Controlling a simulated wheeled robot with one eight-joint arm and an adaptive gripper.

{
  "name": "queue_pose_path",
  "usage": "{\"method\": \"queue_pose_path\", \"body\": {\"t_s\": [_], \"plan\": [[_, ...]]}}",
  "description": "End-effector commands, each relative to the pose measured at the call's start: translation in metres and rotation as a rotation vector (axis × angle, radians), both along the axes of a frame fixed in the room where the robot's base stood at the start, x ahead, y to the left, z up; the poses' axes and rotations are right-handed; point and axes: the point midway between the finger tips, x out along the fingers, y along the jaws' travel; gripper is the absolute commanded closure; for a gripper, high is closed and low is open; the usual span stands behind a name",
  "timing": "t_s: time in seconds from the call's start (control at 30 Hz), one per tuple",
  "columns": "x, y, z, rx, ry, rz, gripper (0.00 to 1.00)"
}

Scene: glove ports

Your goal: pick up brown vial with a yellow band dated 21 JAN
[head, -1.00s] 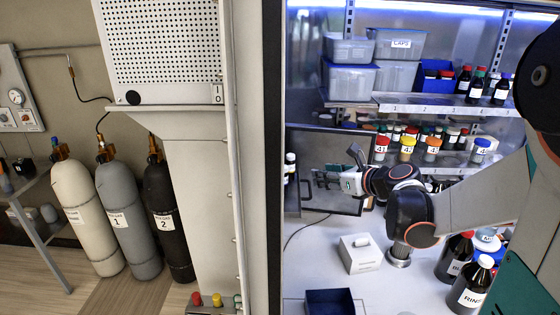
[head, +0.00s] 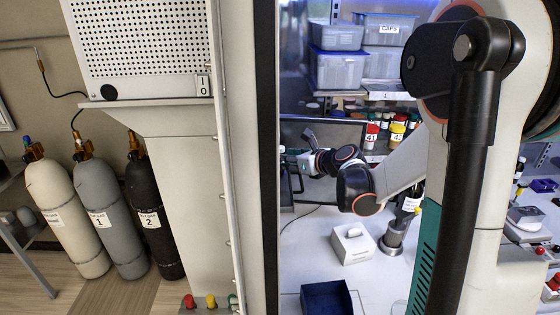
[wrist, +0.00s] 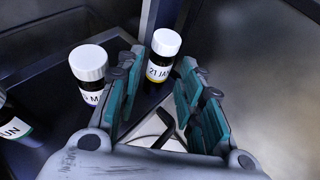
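The vial dated 21 JAN (wrist: 160,58) shows in the wrist view. It is brown, with a white cap and a white label with a yellow band. It stands upright on a dark surface just ahead of my gripper (wrist: 157,82), near the gap between the fingertips. The fingers, with teal pads, are spread apart with nothing held between them. In the head view my gripper (head: 305,148) is at the left side of the enclosure, and I cannot make out the vial there.
A second white-capped vial (wrist: 90,75) stands close beside my left finger, its label partly hidden. Another vial (wrist: 14,122) is at the left edge. A grey post (wrist: 147,22) rises behind. The white box (head: 353,243) and dark blue bin (head: 327,298) sit lower on the bench.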

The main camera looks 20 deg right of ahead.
Motion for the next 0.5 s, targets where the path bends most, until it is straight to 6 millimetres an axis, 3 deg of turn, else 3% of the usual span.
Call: {"method": "queue_pose_path", "body": {"t_s": [0.3,0.5], "plan": [[0.038,0.010,-0.014,0.000,0.000,0.002,0.65],[0.042,0.011,-0.016,-0.001,0.000,0.000,0.65]]}}
